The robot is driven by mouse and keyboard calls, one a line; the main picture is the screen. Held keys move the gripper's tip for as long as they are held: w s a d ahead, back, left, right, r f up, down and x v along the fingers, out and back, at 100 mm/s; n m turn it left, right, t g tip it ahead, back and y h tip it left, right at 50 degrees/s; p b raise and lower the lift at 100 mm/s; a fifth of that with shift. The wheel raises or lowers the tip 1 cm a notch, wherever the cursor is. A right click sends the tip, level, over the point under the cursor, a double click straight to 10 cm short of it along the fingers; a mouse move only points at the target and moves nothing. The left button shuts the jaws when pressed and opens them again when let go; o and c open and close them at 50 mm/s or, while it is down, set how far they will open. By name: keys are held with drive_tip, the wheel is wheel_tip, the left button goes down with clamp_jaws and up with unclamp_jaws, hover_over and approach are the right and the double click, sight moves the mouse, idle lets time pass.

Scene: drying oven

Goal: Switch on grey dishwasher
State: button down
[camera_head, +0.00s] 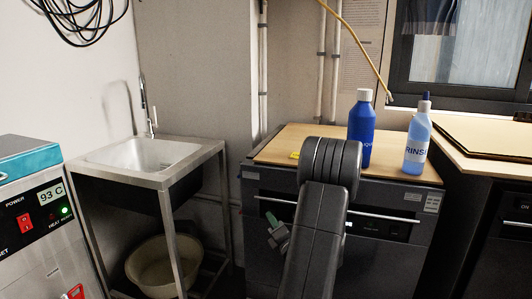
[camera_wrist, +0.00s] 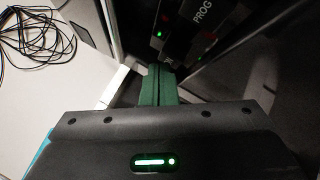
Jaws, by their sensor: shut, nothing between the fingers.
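The grey dishwasher (camera_head: 385,262) stands under a wooden worktop in the middle of the head view, partly hidden by my arm. Its dark front strip (camera_head: 385,228) shows to the right of my arm, with small markings too small to read. My gripper (camera_head: 272,220) is in front of the left part of the dishwasher, largely hidden by my arm. In the wrist view its green fingers (camera_wrist: 162,72) are together and empty. Just beyond them is a dark control panel (camera_wrist: 190,40) labelled PROG, with a lit green light and a small red light. I cannot tell whether the fingertips touch it.
A blue bottle (camera_head: 361,130) and a pale blue RINSE bottle (camera_head: 416,140) stand on the wooden worktop (camera_head: 300,137). A steel sink (camera_head: 150,155) with a basin (camera_head: 160,264) below is to the left. A heater unit (camera_head: 40,225) showing 93 C is at far left.

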drive_tip(key=shift+s, duration=0.15)
drive_tip(key=s, duration=0.2)
drive_tip(key=s+a, duration=0.2)
drive_tip(key=s, duration=0.1)
drive_tip(key=shift+s+b, duration=0.3)
drive_tip(key=c, duration=2.2)
unclamp_jaws()
